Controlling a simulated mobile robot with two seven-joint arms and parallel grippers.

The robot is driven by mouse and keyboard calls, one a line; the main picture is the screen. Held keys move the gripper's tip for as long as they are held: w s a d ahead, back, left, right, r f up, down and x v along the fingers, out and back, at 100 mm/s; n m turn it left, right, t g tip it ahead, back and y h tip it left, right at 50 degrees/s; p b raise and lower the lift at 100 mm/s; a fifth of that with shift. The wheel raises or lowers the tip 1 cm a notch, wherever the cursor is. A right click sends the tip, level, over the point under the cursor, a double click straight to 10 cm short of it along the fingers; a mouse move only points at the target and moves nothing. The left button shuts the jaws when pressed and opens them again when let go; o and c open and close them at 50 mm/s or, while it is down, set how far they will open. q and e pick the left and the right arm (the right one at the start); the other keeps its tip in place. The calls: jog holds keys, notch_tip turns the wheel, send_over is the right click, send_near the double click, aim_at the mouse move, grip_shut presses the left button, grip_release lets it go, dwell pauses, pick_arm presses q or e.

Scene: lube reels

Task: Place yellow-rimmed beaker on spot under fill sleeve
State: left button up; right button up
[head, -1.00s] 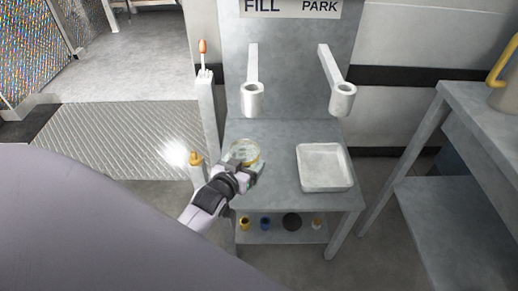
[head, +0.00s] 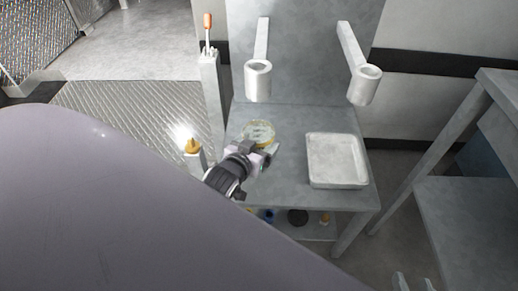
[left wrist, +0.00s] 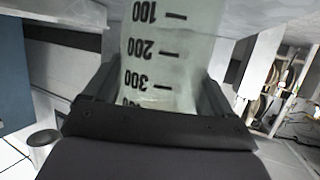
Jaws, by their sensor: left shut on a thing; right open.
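The clear yellow-rimmed beaker (head: 258,129) is at the left part of the grey stand's top, just below the fill sleeve (head: 258,82) in the head view. In the left wrist view the beaker (left wrist: 165,50) shows black volume marks between the two fingers. I cannot tell whether its base touches the stand's top (head: 290,118). The spot under the sleeve is not visible. My right gripper (head: 413,283) shows only pale fingertips at the bottom edge, apart and empty.
A white tray (head: 337,184) sits on the stand's right side, below the second sleeve (head: 364,86). A post with an orange-tipped lever (head: 207,35) and a shorter post with a brass top (head: 192,146) stand left. A grey table (head: 470,195) is at right.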

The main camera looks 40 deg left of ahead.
pick_arm(q)
jog(key=shift+f, duration=0.35)
jog(key=shift+r, duration=0.15)
jog(key=o, duration=1)
